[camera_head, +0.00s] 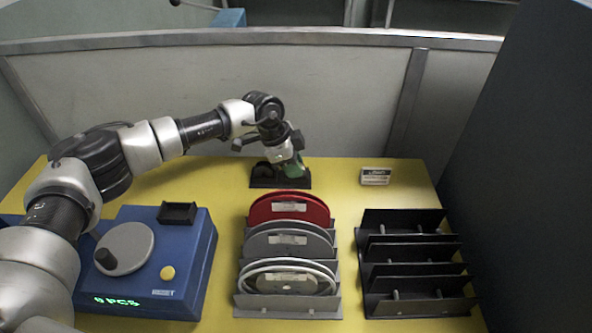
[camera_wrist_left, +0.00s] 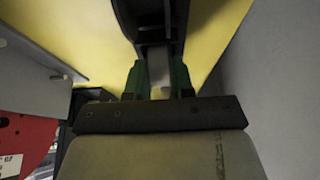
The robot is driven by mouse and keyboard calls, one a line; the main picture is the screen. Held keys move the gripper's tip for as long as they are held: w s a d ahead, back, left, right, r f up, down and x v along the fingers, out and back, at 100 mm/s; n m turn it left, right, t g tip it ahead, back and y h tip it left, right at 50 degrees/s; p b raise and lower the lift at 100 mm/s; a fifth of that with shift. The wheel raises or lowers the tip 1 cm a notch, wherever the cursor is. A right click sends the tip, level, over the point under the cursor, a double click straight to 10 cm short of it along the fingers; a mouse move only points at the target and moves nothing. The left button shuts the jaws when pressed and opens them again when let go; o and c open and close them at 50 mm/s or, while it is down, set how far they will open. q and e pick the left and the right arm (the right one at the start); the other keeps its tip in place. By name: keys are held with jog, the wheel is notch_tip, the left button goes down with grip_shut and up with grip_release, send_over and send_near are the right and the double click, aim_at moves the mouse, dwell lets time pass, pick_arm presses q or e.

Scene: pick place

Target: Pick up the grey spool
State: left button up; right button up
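The grey spool (camera_head: 288,243) stands upright in the middle of a grey slotted rack (camera_head: 288,312), between a red spool (camera_head: 290,208) behind it and a white-rimmed spool (camera_head: 290,283) in front. My left gripper (camera_head: 297,168) is at the back of the table, behind the rack, over a small black holder (camera_head: 262,181). It is well away from the grey spool. In the left wrist view its green fingers (camera_wrist_left: 160,78) are apart, with a pale strip showing between them. A black part lies just beyond the fingertips; whether they touch it is unclear. My right gripper is not in view.
A blue box with a grey dial (camera_head: 195,290) stands at the left. An empty black rack (camera_head: 415,312) stands at the right. A small labelled block (camera_head: 375,176) lies at the back right. A grey wall panel (camera_head: 340,90) rises behind the yellow table (camera_head: 345,200).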

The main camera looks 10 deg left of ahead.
pick_arm(q)
grip_shut()
jog(key=shift+r, duration=0.15)
